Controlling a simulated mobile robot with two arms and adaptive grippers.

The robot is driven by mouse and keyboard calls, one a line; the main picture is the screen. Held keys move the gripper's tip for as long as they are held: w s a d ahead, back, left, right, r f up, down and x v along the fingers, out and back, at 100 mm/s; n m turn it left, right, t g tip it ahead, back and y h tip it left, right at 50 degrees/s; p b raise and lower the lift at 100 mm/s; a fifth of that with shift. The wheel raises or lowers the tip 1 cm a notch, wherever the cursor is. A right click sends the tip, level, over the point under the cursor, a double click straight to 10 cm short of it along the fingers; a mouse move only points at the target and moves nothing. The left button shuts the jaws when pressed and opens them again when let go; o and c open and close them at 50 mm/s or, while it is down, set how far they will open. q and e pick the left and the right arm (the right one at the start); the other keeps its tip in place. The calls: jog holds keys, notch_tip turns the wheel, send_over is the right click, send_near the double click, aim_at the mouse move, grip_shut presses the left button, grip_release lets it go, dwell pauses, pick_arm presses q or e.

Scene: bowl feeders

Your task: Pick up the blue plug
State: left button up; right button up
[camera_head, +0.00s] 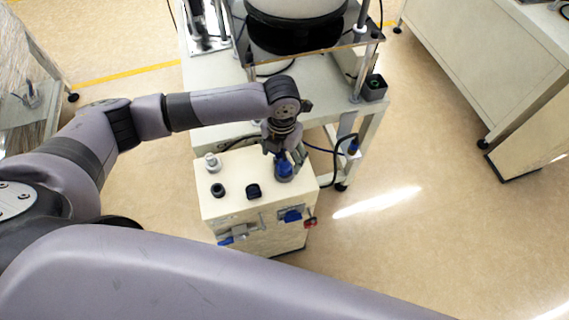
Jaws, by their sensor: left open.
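A blue plug (285,172) stands on the top right part of a cream box (226,204). My left gripper (285,158) is open and points down right over the plug, with its fingers close around or just above the plug's upper part. Contact cannot be told from this view. Another blue connector (353,147) hangs at the end of a black cable to the right, by the table leg. My right gripper is not in view.
The box top also carries a silver fitting (212,163) and black sockets (253,191). Blue and red parts sit on its front. A feeder bowl (296,22) stands on a table (205,92) behind. Open floor lies to the right.

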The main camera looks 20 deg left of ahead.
aim_at(285, 165)
pick_arm(q)
jog(key=shift+f, duration=0.5)
jog(key=f+p, duration=0.2)
jog(key=f, duration=0.1)
jog(key=shift+w+d+f, duration=0.2)
jog(key=shift+f, duration=0.65)
jog(key=shift+c, duration=0.6)
jog(key=c, duration=1.3)
